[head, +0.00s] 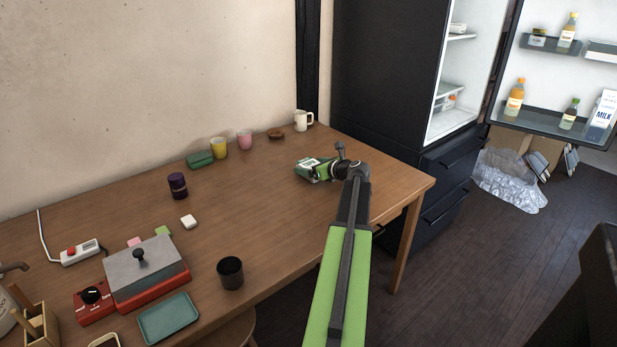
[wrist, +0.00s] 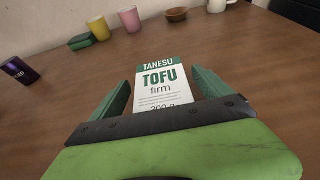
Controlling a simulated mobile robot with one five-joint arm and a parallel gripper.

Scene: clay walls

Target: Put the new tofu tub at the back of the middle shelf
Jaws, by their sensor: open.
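The tofu tub (wrist: 162,82), with a white and green label reading "TOFU firm", lies on the wooden table near its far right end. In the head view the tub (head: 307,166) is partly hidden by my gripper. My gripper (wrist: 160,90) is open, with one finger on each side of the tub; I cannot tell whether they touch it. In the head view my gripper (head: 318,169) is at table height. The dark fridge (head: 385,80) stands open at the right. Its middle shelf (head: 445,103) shows only partly and holds a clear container (head: 446,92).
A cream mug (head: 303,120), brown bowl (head: 276,134), pink cup (head: 244,139) and yellow cup (head: 219,147) stand behind the tub. The open fridge door (head: 560,75) holds bottles and milk. Clear plastic wrap (head: 508,180) lies on the floor by the fridge.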

